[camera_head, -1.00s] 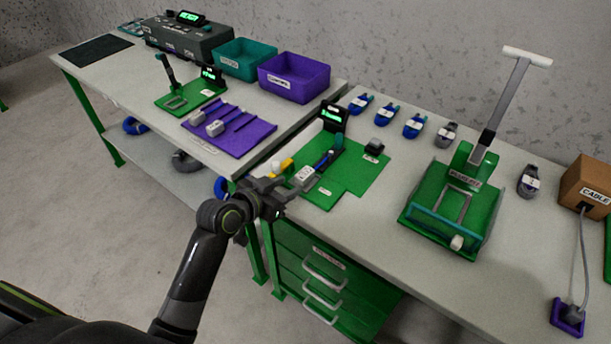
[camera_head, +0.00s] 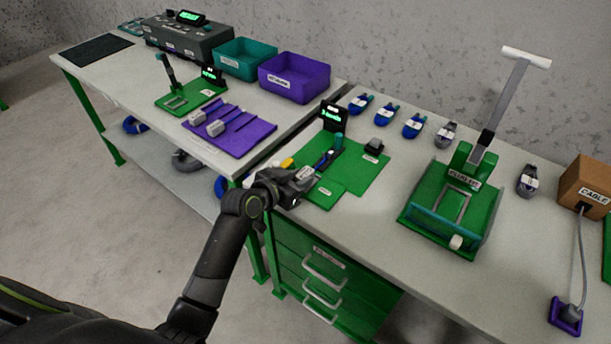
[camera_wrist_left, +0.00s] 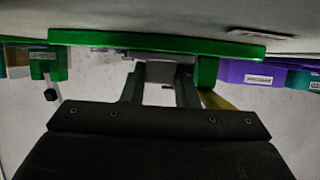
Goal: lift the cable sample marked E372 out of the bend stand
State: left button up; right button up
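On the near table a green fixture (camera_head: 353,177) with a small lit display (camera_head: 333,116) carries a short blue cable (camera_head: 325,159) ending in a pale grey block (camera_head: 305,173). I take this for the bend stand with the sample, but the E372 mark is not readable. My left gripper (camera_head: 299,186) is low at the block's near end, by the table's front edge. In the left wrist view its two fingers (camera_wrist_left: 160,88) stand apart with a grey block (camera_wrist_left: 160,71) between their tips. Whether they press on it is not clear. My right gripper is not in view.
A large green lever fixture (camera_head: 455,212) stands to the right. Several blue and grey cable coils (camera_head: 412,126) line the back. A purple mat (camera_head: 236,133) with grey-ended samples, a purple bin (camera_head: 294,78) and a teal bin (camera_head: 245,60) are on the left table.

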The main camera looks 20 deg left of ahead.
pick_arm(q)
jog(key=c, duration=0.4)
